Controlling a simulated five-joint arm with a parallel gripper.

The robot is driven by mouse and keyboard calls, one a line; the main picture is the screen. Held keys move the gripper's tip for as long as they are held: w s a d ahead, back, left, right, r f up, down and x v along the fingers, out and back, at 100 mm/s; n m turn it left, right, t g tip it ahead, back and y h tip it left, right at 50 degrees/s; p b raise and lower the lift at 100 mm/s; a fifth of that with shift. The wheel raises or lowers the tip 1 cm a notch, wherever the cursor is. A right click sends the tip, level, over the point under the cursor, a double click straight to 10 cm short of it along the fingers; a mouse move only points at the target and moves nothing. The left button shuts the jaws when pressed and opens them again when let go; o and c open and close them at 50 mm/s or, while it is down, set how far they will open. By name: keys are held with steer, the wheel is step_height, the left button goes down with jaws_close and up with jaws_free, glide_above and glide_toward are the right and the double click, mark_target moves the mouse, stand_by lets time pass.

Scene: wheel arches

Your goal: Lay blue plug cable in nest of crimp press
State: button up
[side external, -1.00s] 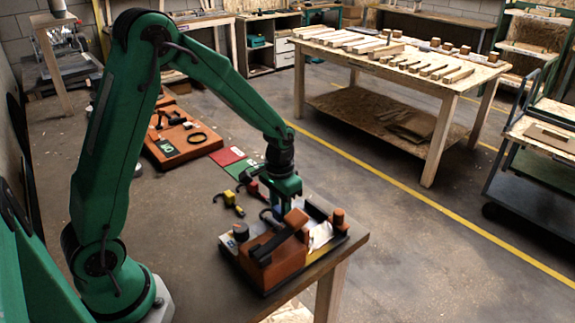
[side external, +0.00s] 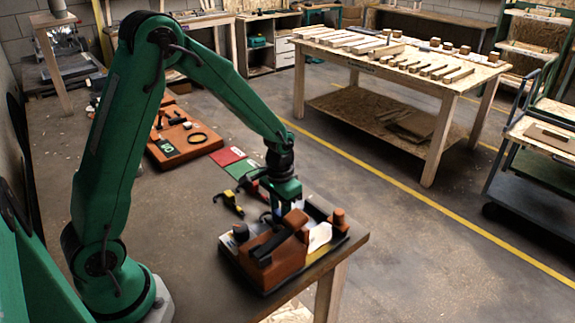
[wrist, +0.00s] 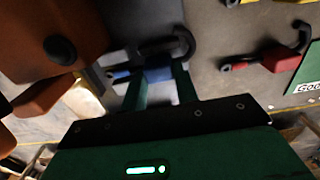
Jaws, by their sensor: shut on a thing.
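My gripper (side external: 278,207) points down at the back edge of the crimp press (side external: 275,253), an orange-brown block with a black lever on a dark base. In the wrist view my gripper's fingers (wrist: 160,76) are shut on the blue plug cable (wrist: 127,73), a blue plug with a curled black cable. The press also fills the left of the wrist view (wrist: 30,35), with the blue plug close beside it. In the side view the blue plug is mostly hidden by the gripper and the press. I cannot tell whether the plug touches the nest.
A red plug cable (wrist: 275,60) lies beside the gripper, and a yellow one (side external: 233,209) lies left of it. Red (side external: 226,156) and green (side external: 240,170) cards lie behind. An orange board (side external: 185,145) stands farther back. The table's right edge is close to the press.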

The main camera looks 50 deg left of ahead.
steer(key=shift+f, duration=0.1)
steer(key=o, duration=1)
steer(key=shift+d, duration=0.1)
step_height(320, 180, up, 7)
steer(key=shift+r, duration=0.45)
